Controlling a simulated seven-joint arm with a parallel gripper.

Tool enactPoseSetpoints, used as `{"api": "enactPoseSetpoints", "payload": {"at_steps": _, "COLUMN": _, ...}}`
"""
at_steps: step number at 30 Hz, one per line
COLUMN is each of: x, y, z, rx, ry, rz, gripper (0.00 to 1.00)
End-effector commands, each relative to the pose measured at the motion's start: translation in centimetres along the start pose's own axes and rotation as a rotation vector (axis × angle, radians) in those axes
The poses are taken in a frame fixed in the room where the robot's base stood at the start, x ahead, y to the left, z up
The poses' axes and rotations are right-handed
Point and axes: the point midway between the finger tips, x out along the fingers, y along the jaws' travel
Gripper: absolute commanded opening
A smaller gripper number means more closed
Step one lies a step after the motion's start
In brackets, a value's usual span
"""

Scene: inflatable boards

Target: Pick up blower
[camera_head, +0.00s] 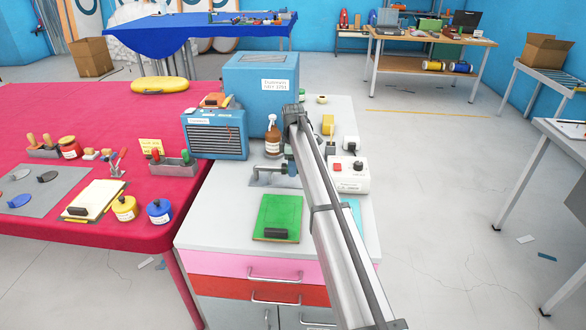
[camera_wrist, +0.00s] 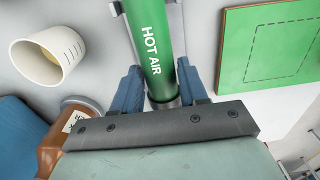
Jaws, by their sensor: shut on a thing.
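The blower (camera_wrist: 152,42) is a green cylinder marked "HOT AIR" in the wrist view. It runs from the top edge down between the blue fingers of my gripper (camera_wrist: 158,78). The fingers are shut on it, one on each side. Its far end lies outside the wrist view, and a metal part crosses behind it near the top. In the head view my arm covers the blower and most of my gripper, so I cannot tell how high it is held.
A brown spray bottle (camera_head: 272,135) stands close by, left of my arm. A green board (camera_head: 277,218) lies on the cabinet front. A white control box (camera_head: 348,174) stands on the right, a blue machine (camera_head: 216,135) on the left. A white cup (camera_wrist: 48,54) is near the fingers.

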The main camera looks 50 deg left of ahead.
Motion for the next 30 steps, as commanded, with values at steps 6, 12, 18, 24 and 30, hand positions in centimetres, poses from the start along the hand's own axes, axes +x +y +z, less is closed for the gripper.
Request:
{"api": "enactPoseSetpoints", "payload": {"at_steps": 6, "x": -1.7, "y": 0.1, "z": 0.0, "rx": 0.000, "ry": 0.000, "rz": 0.002, "gripper": 0.12}}
{"api": "enactPoseSetpoints", "payload": {"at_steps": 12, "x": -4.8, "y": 0.1, "z": 0.0, "rx": 0.000, "ry": 0.001, "rz": 0.002, "gripper": 0.12}}
{"api": "enactPoseSetpoints", "payload": {"at_steps": 18, "x": -8.2, "y": 0.1, "z": 0.1, "rx": 0.001, "ry": 0.000, "rz": 0.002, "gripper": 0.12}}
{"api": "enactPoseSetpoints", "payload": {"at_steps": 24, "x": -10.1, "y": 0.8, "z": 2.8, "rx": 0.029, "ry": 0.000, "rz": 0.001, "gripper": 0.12}}
{"api": "enactPoseSetpoints", "payload": {"at_steps": 30, "x": -12.5, "y": 1.8, "z": 9.3, "rx": 0.094, "ry": 0.000, "rz": 0.002, "gripper": 0.12}}
